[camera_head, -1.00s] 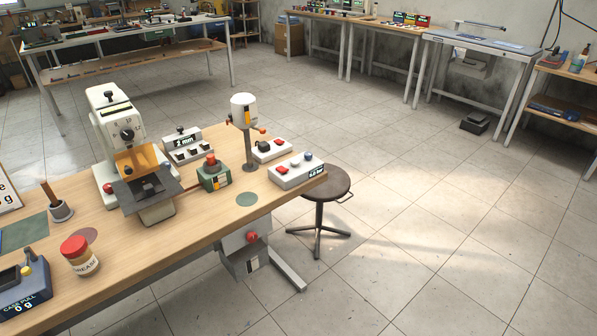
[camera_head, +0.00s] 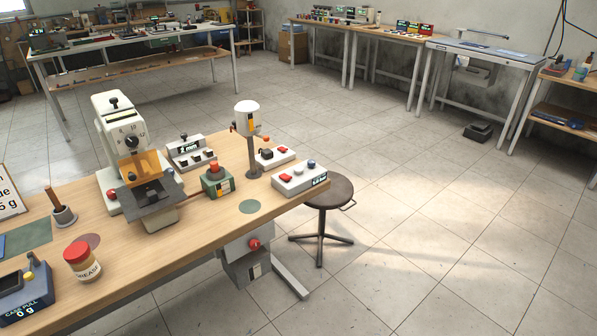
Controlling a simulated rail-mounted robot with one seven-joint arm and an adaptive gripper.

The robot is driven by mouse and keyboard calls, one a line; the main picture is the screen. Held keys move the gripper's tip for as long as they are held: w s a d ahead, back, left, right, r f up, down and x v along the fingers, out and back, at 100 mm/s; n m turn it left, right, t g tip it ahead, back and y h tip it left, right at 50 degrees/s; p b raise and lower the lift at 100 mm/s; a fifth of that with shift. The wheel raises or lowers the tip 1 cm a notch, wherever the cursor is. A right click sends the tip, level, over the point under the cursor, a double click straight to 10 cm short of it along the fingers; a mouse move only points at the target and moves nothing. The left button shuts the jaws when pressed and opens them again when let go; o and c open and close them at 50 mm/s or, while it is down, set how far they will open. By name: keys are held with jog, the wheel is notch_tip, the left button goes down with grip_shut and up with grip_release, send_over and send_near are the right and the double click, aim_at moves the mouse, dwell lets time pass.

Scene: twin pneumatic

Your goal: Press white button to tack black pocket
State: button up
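A white control box (camera_head: 292,187) sits at the right end of the wooden bench. A cream machine (camera_head: 118,131) with a dial and an amber guard stands further left. A black pocket-like piece (camera_head: 150,193) lies on the grey plate below the guard; its details are too small to tell. My gripper is not in view, and nothing touches the white button.
A red-lidded grease jar (camera_head: 82,262) is at front left. A round stool (camera_head: 328,193) stands beside the bench's right end. Floor to the right is clear.

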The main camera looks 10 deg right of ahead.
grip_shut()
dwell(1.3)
